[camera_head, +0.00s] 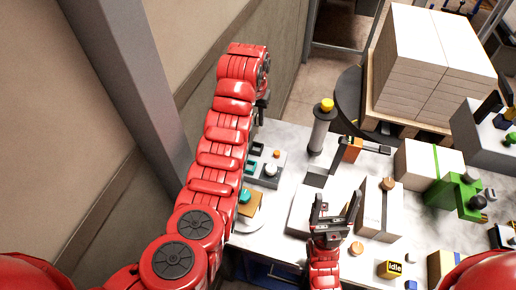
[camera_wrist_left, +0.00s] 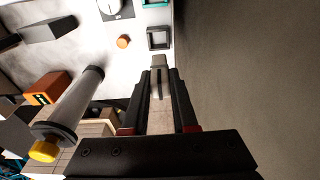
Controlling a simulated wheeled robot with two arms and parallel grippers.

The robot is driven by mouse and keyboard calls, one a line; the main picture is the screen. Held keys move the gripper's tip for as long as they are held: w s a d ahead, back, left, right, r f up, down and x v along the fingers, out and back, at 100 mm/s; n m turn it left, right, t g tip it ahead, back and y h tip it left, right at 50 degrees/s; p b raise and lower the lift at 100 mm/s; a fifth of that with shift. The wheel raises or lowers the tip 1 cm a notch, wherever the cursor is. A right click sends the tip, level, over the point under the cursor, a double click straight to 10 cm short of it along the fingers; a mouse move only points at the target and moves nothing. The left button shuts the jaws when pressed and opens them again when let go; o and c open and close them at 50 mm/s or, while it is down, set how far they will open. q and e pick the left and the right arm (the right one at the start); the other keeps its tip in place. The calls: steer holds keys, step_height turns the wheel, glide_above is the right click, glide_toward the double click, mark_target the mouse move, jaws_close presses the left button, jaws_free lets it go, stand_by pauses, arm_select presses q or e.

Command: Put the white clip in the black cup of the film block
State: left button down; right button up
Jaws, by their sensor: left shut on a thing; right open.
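My left gripper (camera_wrist_left: 159,84) is shut on the white clip (camera_wrist_left: 158,61), a small pale piece that sticks out past the fingertips. In the head view the left gripper (camera_head: 261,108) hangs beyond the far end of the film block (camera_head: 266,180), and the clip cannot be made out there. The black cup (camera_wrist_left: 159,38), a square open frame, lies just beyond the clip in the left wrist view, clip and cup apart. It also shows in the head view (camera_head: 257,148). My right gripper (camera_head: 331,212) is open and empty over a pale box.
The film block also carries a teal cup (camera_wrist_left: 155,3), an orange button (camera_wrist_left: 123,41) and a white knob (camera_head: 270,170). A grey roll with a yellow knob (camera_head: 327,104) stands upright to the right of my left gripper. A pallet of reams (camera_head: 420,75) is behind.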

mark_target(256, 133)
arm_select(q)
steer(key=shift+s+a+f, duration=0.1)
steer(key=shift+s, duration=0.15)
steer(key=shift+f, duration=0.4)
step_height(256, 133, down, 8)
steer(key=p, duration=0.4)
steer(key=shift+f, duration=0.35)
steer(key=shift+f, duration=0.15)
steer(key=shift+f+b, duration=0.15)
steer(key=shift+b, duration=0.2)
steer(key=c, duration=0.7)
jaws_free()
